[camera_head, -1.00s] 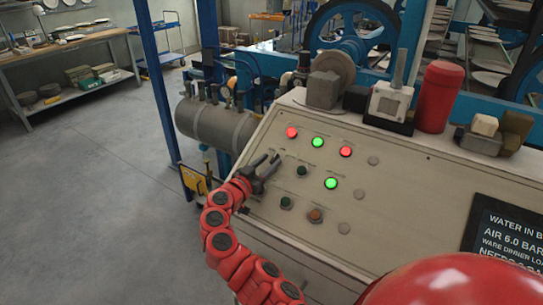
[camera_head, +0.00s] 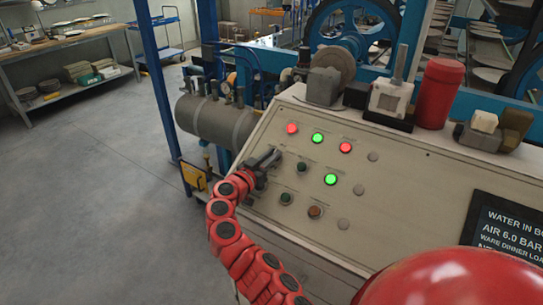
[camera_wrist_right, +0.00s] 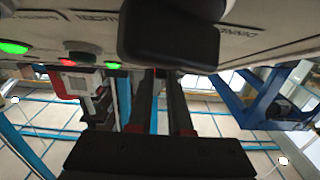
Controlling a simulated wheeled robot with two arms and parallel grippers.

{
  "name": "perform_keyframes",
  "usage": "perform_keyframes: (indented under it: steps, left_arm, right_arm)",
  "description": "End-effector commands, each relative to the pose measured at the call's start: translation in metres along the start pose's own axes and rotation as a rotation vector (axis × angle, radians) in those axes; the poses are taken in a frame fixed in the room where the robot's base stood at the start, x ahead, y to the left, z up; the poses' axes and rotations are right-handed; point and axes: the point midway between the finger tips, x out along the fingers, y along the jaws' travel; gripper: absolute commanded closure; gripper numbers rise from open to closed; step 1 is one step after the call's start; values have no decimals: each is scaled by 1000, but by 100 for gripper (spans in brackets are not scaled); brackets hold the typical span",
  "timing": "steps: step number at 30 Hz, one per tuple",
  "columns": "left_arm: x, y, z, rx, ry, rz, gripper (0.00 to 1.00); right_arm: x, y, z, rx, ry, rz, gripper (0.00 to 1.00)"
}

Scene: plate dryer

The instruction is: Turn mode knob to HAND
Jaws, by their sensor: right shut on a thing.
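My right gripper (camera_head: 268,160) is at the upper left of the sloped control panel (camera_head: 400,200), its fingers close together. In the right wrist view, the two dark fingers of my right gripper (camera_wrist_right: 162,80) run up to a large black knob (camera_wrist_right: 168,35) on the panel face and are shut on it. The fingertips are hidden behind the knob's body there. In the head view the gripper covers the knob. The lettering around the knob is cut off and inverted, so its setting cannot be read. My left gripper is not in view.
Red lamps (camera_head: 292,129) and green lamps (camera_head: 317,138) are lit near the gripper. Dark push buttons (camera_head: 302,167) sit just right of it. A red cylinder (camera_head: 439,93) and small blocks stand on the panel's top ledge. A grey tank (camera_head: 215,122) is behind, left.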

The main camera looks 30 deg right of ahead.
Motion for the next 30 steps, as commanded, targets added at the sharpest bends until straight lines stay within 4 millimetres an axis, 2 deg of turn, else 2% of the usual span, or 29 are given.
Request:
perform_keyframes:
  steps: [11,22,26,30]
  left_arm:
    - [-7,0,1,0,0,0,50]
    - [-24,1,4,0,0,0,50]
    - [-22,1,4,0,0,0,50]
    - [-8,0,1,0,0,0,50]
  right_arm:
    - [0,1,2,-15,2,-27,100]
    - [1,4,2,-99,1,-169,100]
    - [2,5,-1,-142,1,-245,100]
    - [3,8,-4,-205,-3,-346,100]
